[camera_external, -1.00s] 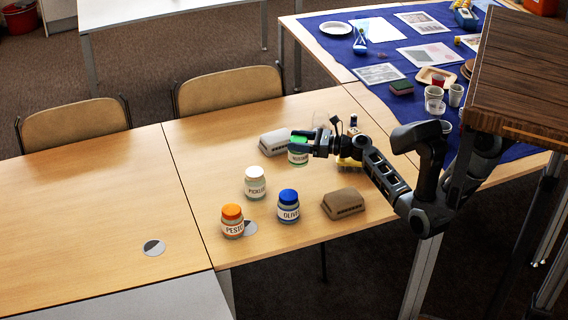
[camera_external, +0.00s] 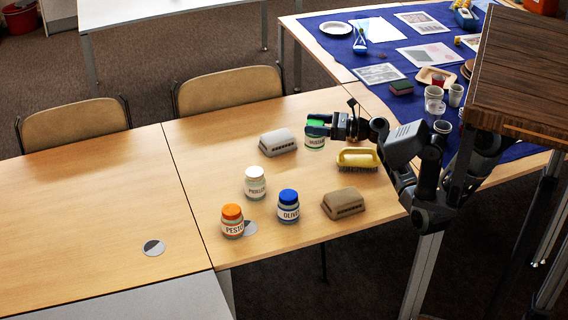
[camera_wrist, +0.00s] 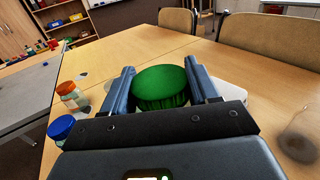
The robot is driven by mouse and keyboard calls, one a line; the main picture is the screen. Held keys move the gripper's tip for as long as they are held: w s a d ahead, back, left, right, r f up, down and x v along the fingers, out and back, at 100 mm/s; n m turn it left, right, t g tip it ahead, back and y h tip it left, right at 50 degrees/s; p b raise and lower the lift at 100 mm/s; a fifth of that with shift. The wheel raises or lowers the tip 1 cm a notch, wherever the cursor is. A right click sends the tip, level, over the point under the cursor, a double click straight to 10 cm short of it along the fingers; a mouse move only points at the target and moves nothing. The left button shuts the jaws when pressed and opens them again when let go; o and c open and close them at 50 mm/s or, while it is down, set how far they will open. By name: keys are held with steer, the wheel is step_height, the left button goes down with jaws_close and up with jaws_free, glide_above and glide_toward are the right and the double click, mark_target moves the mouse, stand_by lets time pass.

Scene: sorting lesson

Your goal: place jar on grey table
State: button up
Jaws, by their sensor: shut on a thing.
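A green-lidded jar (camera_external: 315,143) is between the fingers of my gripper (camera_external: 318,125) over the back right of the wooden table. My gripper is shut on it. In the wrist view its green lid (camera_wrist: 160,86) fills the space between both fingers (camera_wrist: 160,90). I cannot tell how far its base is above the wood. The grey table (camera_external: 140,303) shows at the bottom left, against the wooden table's front edge, and at the left of the wrist view (camera_wrist: 22,98).
White-lidded (camera_external: 255,185), blue-lidded (camera_external: 288,207) and orange-lidded (camera_external: 232,222) jars stand on the wood. A grey block (camera_external: 278,142), a brown block (camera_external: 343,203) and a yellow brush (camera_external: 357,158) lie nearby. The left wooden tabletop is mostly clear, with a round disc (camera_external: 154,248).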

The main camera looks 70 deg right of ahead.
steer(key=w+a+n+g+y, duration=0.1)
steer(key=w+a, duration=0.3)
steer(key=a, duration=0.5)
steer(key=w+a+n+y+b, duration=0.15)
steer(key=w+a, duration=0.25)
steer(key=a, duration=0.6)
steer(key=w+a+g+y, duration=0.15)
steer(key=w+a, duration=0.25)
steer(key=a, duration=0.5)
steer(key=s+a+n+g+y, duration=0.2)
steer(key=a+n+y, duration=0.1)
steer(key=a, duration=2.6)
steer(key=shift+t, duration=0.25)
steer(key=a+f+b, duration=0.2)
steer(key=a+f, duration=0.1)
steer(key=w+a+f+b, duration=0.1)
steer(key=a+f+b, duration=0.2)
steer(key=a+f, duration=0.1)
steer(key=a+f+b, duration=0.2)
steer(key=a+f, duration=0.1)
steer(key=a, duration=0.1)
steer(key=shift+w+a+f, duration=0.15)
steer(key=shift+a+f, duration=0.05)
steer(key=shift+f, duration=0.15)
steer(key=shift+r, duration=0.1)
